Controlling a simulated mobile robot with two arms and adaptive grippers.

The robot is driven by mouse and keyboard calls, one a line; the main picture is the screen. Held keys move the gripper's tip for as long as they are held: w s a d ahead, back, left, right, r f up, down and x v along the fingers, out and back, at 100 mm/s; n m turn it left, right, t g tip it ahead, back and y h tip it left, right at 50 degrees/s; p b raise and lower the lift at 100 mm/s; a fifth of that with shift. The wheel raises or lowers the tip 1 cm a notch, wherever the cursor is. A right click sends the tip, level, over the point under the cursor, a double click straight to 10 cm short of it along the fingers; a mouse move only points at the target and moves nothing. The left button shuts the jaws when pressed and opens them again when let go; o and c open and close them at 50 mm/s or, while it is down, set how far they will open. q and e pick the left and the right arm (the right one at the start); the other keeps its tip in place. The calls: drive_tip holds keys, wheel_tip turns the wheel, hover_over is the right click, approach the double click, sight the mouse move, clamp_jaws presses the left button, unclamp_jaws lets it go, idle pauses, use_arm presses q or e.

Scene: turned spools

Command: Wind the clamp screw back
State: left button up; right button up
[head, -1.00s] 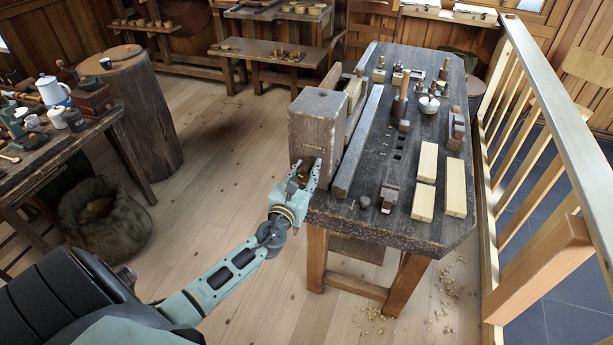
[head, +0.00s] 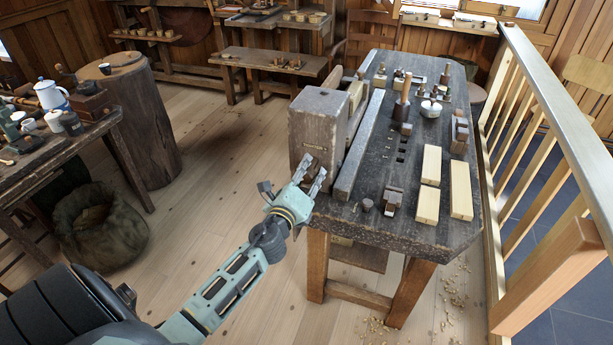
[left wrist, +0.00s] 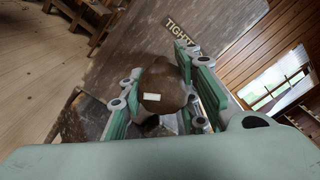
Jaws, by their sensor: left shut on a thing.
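The clamp screw's brown rounded knob (left wrist: 163,88) has a small white mark on its end and sits between my left fingers in the left wrist view. My left gripper (head: 307,172) is shut on it at the front face of the grey wooden clamp block (head: 314,128). Lettering that starts with "TIGHT" (left wrist: 183,27) shows on the block's face in the left wrist view. In the head view the fingers mostly cover the knob. The screw's shaft behind the knob is hidden. My right gripper is not in view.
The clamp block is at the left end of a dark workbench (head: 375,205). A railing (head: 560,130) runs along the right.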

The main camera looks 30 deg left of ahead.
use_arm(q)
drive_tip(key=n, duration=0.3)
drive_tip(key=shift+a+b, duration=0.15)
drive_tip(key=shift+b, duration=0.15)
drive_tip(key=n, duration=0.3)
drive_tip(key=shift+n, duration=0.3)
drive_tip(key=n, duration=0.3)
drive_tip(key=shift+d+n, duration=0.25)
drive_tip(key=shift+n, duration=0.05)
drive_tip(key=n, duration=0.2)
drive_tip(key=shift+n, duration=0.3)
drive_tip(key=n, duration=0.2)
drive_tip(key=shift+d+r+n+p, duration=0.15)
drive_tip(key=shift+n+p, duration=0.25)
drive_tip(key=n+p, duration=0.1)
drive_tip(key=n, duration=0.2)
drive_tip(key=shift+d+r+n, duration=0.1)
drive_tip(key=shift+r+n, duration=0.05)
drive_tip(key=shift+n, duration=0.15)
drive_tip(key=n, duration=0.1)
drive_tip(key=n+p, duration=0.1)
drive_tip(key=n, duration=0.3)
drive_tip(key=shift+w+p, duration=0.25)
drive_tip(key=shift+p, duration=0.1)
drive_tip(key=shift+d+n, duration=0.1)
drive_tip(key=shift+n, duration=0.2)
